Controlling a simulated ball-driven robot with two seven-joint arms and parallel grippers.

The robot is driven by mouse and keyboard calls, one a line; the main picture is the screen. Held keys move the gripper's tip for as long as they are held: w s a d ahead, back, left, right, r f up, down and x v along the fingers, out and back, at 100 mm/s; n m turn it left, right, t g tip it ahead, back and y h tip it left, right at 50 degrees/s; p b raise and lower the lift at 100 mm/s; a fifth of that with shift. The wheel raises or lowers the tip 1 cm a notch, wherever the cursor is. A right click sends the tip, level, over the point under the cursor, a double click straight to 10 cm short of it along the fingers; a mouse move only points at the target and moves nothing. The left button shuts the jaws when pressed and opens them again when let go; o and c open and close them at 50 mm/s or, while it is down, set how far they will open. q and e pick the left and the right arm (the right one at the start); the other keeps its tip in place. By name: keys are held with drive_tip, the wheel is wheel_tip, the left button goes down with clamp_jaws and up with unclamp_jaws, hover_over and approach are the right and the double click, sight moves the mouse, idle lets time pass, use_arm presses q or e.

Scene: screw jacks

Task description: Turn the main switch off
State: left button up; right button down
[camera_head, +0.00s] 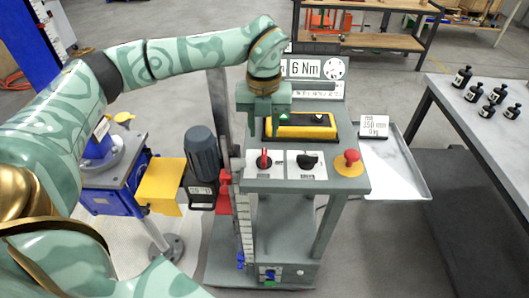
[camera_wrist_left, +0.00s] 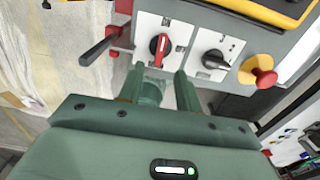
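The red rotary switch (camera_head: 264,158) sits on a white plate at the front left of the grey control panel. Its handle points away from the panel's front edge, roughly upright in the head view. In the left wrist view the red switch (camera_wrist_left: 159,46) lies just ahead of and between the fingertips, apart from them. My left gripper (camera_head: 265,130) hangs over the panel behind the switch, fingers down. In the left wrist view the left gripper (camera_wrist_left: 159,71) has its fingers spread with nothing held. My right gripper is not in view.
Right of the red switch are a black knob (camera_head: 308,161) and a red mushroom button (camera_head: 351,157) on yellow. Behind is a yellow-framed box (camera_head: 300,130). A grey motor (camera_head: 202,152) stands left of the panel, a metal tray (camera_head: 398,165) right.

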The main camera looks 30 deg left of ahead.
sight(264, 154)
use_arm(q)
wheel_tip(264, 154, down, 8)
drive_tip(key=shift+f+b, duration=0.1)
drive_tip(key=shift+b, duration=0.4)
clamp_jaws()
